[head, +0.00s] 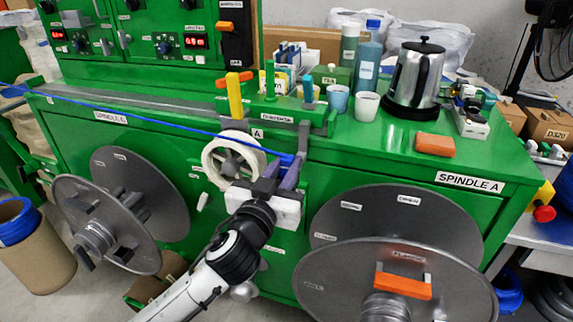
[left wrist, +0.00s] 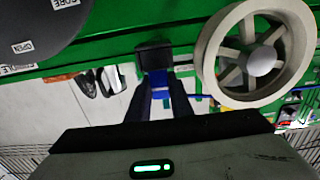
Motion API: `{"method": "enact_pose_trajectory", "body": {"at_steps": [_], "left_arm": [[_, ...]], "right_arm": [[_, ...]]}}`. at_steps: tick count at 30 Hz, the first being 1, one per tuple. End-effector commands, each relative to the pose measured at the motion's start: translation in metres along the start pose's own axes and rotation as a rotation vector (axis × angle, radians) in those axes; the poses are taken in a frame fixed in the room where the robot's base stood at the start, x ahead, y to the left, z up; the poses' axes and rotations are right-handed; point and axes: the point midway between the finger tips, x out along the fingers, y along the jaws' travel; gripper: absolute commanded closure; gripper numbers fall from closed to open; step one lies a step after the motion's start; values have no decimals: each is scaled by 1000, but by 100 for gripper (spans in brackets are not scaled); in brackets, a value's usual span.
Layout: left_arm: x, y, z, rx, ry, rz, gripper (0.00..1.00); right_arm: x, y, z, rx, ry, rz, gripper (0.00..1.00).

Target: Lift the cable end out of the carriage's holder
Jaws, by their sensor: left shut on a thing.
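The blue cable (head: 165,127) runs taut from the far left, past the front of the green carriage (head: 275,117), to my left gripper (head: 287,166). My left gripper is shut on the cable's end, which shows blue (head: 286,158) at the fingertips. In the left wrist view the gripper (left wrist: 160,88) has blue (left wrist: 160,98) between its dark fingers, close to a dark block (left wrist: 153,56). A grey upright bracket (head: 303,137) stands on the carriage's right side, just beside the fingertips. I cannot tell whether the cable end still touches the holder. My right gripper is not in view.
A pale spoked wheel (head: 233,160) is just left of the gripper; it also shows in the left wrist view (left wrist: 258,58). A yellow post (head: 235,96) rises above it. Large grey spools (head: 395,275) flank the arm. A kettle (head: 416,80), cups and an orange block (head: 435,145) stand on the bench.

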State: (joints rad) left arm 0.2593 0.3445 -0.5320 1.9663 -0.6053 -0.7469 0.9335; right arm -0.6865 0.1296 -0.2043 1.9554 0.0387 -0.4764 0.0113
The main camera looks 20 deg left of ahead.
Motion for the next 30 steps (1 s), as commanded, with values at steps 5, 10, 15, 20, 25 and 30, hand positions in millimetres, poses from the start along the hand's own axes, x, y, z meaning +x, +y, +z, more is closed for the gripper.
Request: {"method": "enact_pose_trajectory", "body": {"at_steps": [5, 10, 15, 20, 25, 30], "left_arm": [[0, 0, -6, -1, 6, 0, 100], [0, 0, -10, -1, 10, 1, 100], [0, 0, -11, -1, 8, 1, 100], [0, 0, -12, -1, 6, 1, 100], [0, 0, -13, -1, 5, 0, 100], [0, 0, -15, 0, 4, 0, 100]], "right_arm": [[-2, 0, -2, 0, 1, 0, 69], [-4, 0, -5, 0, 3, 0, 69], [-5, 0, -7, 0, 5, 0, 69], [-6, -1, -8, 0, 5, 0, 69], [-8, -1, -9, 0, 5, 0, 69], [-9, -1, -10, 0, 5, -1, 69]]}}
